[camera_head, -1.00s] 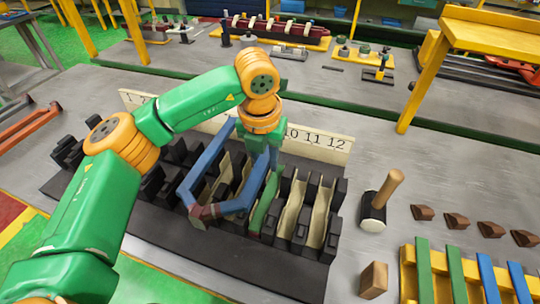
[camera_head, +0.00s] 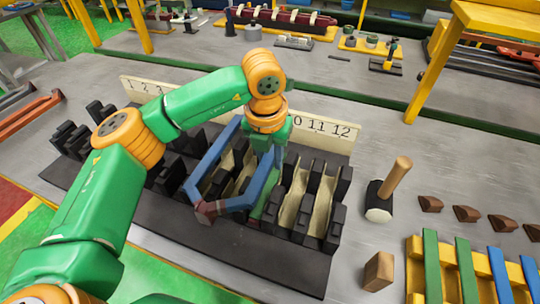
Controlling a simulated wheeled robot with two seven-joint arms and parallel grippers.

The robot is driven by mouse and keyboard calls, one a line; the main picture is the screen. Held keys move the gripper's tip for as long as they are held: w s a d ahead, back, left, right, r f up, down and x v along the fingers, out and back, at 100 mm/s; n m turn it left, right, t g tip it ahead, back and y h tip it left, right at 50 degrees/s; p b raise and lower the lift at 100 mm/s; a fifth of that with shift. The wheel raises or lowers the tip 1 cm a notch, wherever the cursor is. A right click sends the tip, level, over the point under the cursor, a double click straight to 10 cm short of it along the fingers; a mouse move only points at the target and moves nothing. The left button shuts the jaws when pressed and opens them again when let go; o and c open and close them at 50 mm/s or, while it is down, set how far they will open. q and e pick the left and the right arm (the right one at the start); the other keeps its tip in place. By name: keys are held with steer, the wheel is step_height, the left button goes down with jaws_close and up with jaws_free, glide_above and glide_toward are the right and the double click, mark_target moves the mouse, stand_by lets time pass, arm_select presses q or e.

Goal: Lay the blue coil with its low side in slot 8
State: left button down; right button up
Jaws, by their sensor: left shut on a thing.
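The blue coil (camera_head: 207,167) is a bent blue loop with a reddish-brown lower end (camera_head: 207,211). It lies over the black slotted stator block (camera_head: 180,225), with its right side among the slots right of the middle. My left gripper (camera_head: 268,155) points down at the coil's upper right side and is shut on it; the fingertips are mostly hidden by the arm and coil. A green strip (camera_head: 257,208) shows beside the coil's right side. The number board (camera_head: 330,130) reads 1 to 12, but my arm covers its middle, including 8. My right gripper is out of view.
A mallet (camera_head: 388,190) stands right of the block. Several brown wedges (camera_head: 466,213) and a wooden block (camera_head: 378,271) lie farther right. A yellow rack (camera_head: 414,270) holds green and blue strips. Bare grey table lies between block and mallet.

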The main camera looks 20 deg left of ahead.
mark_target(270, 181)
arm_select(q)
steer(key=shift+f, duration=0.25)
steer(key=shift+f+b, duration=2.7)
steer(key=shift+s+f+b, duration=0.35)
steer(key=shift+f+b, duration=0.05)
steer(key=shift+f, duration=0.05)
steer(key=shift+s+f, duration=0.1)
steer(key=c, duration=0.5)
jaws_free()
steer(key=shift+c, duration=0.2)
steer(key=shift+w+f, duration=0.1)
steer(key=shift+w, duration=0.35)
steer(key=shift+d, duration=0.1)
steer(key=shift+s+r, duration=0.15)
steer(key=shift+r, duration=0.1)
steer(key=shift+r, duration=0.1)
